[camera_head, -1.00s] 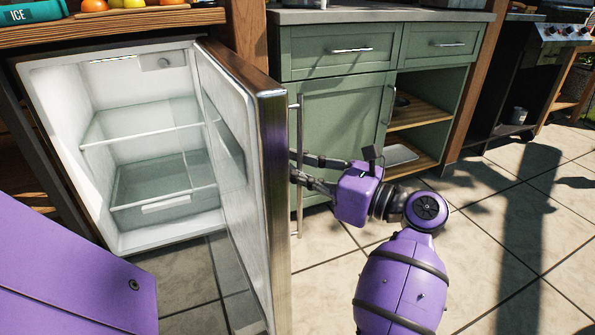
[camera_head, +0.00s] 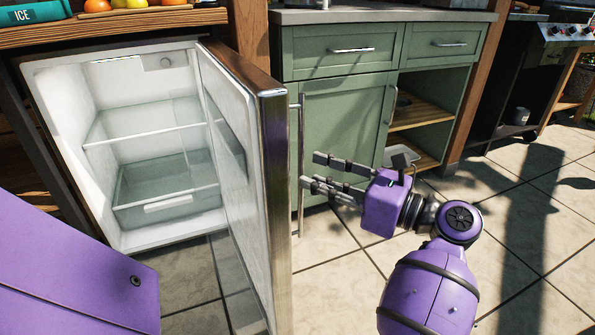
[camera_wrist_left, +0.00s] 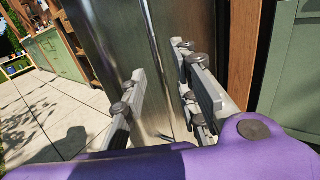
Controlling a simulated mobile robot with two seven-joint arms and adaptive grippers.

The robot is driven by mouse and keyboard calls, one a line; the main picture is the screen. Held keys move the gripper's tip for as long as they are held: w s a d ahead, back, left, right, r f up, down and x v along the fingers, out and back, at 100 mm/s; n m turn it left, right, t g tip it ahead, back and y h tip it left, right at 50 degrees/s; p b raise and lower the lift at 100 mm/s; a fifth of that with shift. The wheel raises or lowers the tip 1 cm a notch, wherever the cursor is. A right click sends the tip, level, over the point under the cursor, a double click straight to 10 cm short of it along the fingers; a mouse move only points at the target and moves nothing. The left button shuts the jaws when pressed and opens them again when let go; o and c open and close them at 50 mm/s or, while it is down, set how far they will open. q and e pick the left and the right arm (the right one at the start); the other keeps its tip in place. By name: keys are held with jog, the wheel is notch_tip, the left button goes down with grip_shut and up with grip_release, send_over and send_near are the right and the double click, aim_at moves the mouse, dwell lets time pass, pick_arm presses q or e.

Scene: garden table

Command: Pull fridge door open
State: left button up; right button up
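The fridge door (camera_head: 237,180) stands wide open, swung out toward the right, and the white fridge interior (camera_head: 150,165) shows. The door's upright bar handle (camera_head: 298,125) is on its outer face, at the right of the door in the head view. My left gripper (camera_head: 312,172) is just right of the handle with its fingers apart and nothing held. In the left wrist view my left gripper (camera_wrist_left: 160,95) is open, facing the steel door face (camera_wrist_left: 105,35) and the handle (camera_wrist_left: 155,45). My right gripper is not in view.
A green cabinet (camera_head: 345,115) with drawers and open wooden shelves stands right of the fridge. A black grill (camera_head: 515,85) is farther right. A wooden counter (camera_head: 110,28) with fruit is above the fridge. The tiled floor (camera_head: 530,240) at the right is clear.

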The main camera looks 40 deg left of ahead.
pick_arm(q)
jog(key=v, duration=0.8)
jog(key=shift+r, duration=0.1)
